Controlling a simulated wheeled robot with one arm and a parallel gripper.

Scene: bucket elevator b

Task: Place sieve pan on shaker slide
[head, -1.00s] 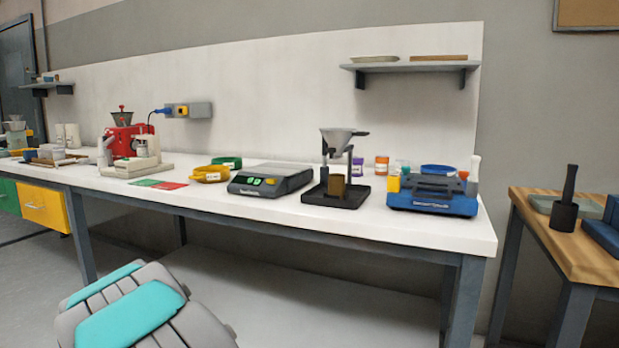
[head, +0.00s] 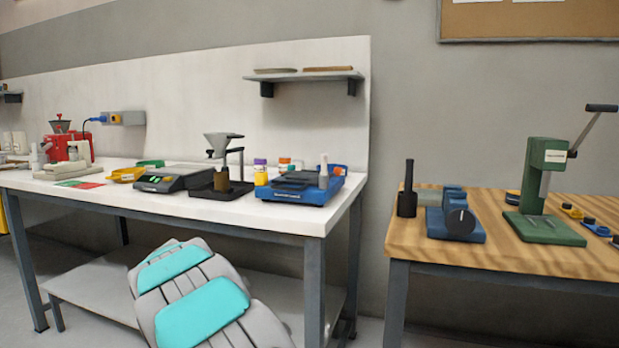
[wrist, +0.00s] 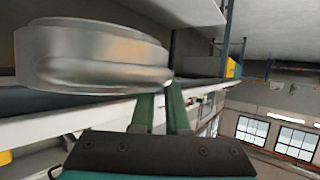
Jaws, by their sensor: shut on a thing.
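My gripper (wrist: 160,112) is shut on a round silver metal pan, the sieve pan (wrist: 90,58), which fills the upper left of the wrist view. The fingers meet the pan at its right edge. Neither the gripper nor the pan shows in the head view. A blue shaker (head: 300,187) with a flat top part stands at the right end of the white bench in the head view. I cannot make out its slide clearly at this size.
The white bench (head: 275,212) also holds a funnel stand (head: 222,165) and a scale (head: 172,179) left of the shaker. A wooden table (head: 480,252) stands at right with a green press (head: 545,190) and a dark pestle in a mortar (head: 407,200). A gap separates the two tables.

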